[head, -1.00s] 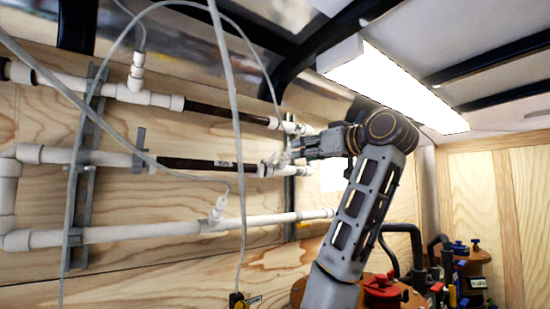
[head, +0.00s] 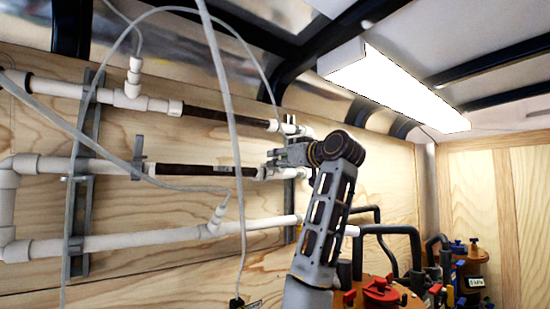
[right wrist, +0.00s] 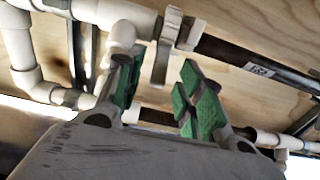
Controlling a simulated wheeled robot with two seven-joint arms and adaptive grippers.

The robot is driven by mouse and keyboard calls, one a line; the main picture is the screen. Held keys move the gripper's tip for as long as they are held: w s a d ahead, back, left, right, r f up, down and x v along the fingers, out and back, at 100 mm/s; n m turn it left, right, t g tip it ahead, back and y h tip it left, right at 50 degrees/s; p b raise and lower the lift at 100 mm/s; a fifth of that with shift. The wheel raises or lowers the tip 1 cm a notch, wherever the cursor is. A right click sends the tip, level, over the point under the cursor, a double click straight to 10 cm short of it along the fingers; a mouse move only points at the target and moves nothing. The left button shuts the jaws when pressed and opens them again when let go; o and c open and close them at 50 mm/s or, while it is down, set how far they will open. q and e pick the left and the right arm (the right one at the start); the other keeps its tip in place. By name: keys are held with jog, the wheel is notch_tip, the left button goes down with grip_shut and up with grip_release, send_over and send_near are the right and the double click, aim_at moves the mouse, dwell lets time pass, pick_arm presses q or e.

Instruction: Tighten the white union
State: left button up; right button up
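A white union fitting (head: 261,172) is on the middle pipe, at the right end of a dark filter tube (head: 195,169). My right gripper (head: 272,159) points left just beside and above it, and partly covers this stretch of pipe. In the right wrist view, its two green-padded fingers (right wrist: 158,96) stand apart with nothing gripped between them. White fittings (right wrist: 120,17) and the labelled dark tube (right wrist: 240,60) lie beyond the fingertips; I cannot tell exactly which fitting is the union there. My left gripper is not in view.
A parallel white pipe with a dark tube (head: 225,115) runs above, and a white pipe (head: 150,232) below. Grey brackets (head: 85,180) hold the pipes to the wooden wall. Orange drums (head: 468,275) stand at lower right.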

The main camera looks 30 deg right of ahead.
jog(key=shift+w+a+p, duration=0.1)
jog(key=shift+w+p, duration=0.3)
jog(key=shift+w, duration=1.05)
grip_shut()
